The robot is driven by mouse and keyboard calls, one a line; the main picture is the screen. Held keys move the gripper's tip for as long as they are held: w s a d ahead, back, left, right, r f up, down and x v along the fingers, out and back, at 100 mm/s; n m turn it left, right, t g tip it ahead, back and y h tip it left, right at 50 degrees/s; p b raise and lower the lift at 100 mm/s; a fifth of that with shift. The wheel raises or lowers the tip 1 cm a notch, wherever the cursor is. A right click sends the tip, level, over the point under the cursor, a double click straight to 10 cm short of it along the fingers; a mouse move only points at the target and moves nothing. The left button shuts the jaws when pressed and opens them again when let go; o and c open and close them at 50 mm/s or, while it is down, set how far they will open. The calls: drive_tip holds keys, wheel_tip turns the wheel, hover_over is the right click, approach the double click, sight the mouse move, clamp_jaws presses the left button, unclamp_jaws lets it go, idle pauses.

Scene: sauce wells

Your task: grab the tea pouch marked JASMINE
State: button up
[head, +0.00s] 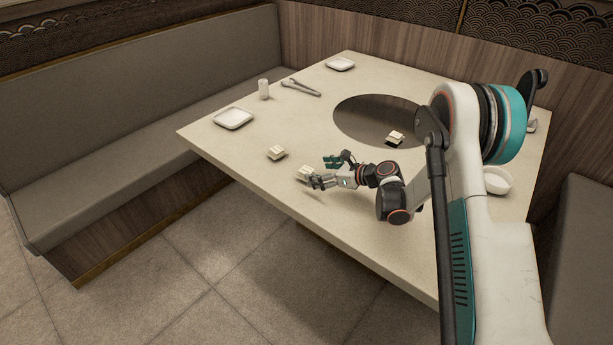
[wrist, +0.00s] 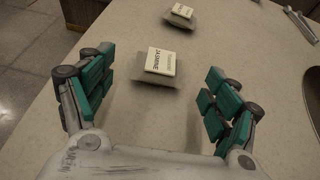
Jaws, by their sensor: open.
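The tea pouch marked JASMINE (wrist: 160,62) lies flat on the table in the wrist view, a small pale packet with dark lettering on a grey-beige base. It sits ahead of and between the two teal finger pads of my gripper (wrist: 157,95). The fingers are spread wide and hold nothing. In the head view the pouch (head: 304,172) is at the tip of my gripper (head: 322,172), near the table's front left edge. A second similar pouch (wrist: 181,12) lies farther off; its lettering is too small to read. It also shows in the head view (head: 277,153).
The pale table (head: 215,149) has a round dark recess (head: 365,118), with another small pouch (head: 395,137) by it. A white bowl (head: 497,181) is at right, beyond my arm.

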sight(308, 171)
drive_tip(key=b+x, duration=0.2)
drive_tip(key=x, duration=0.3)
drive_tip(key=shift+d+f, duration=0.1)
drive_tip(key=shift+f, duration=0.1)
drive_tip(key=shift+r, duration=0.1)
drive_tip(key=c, duration=1.1)
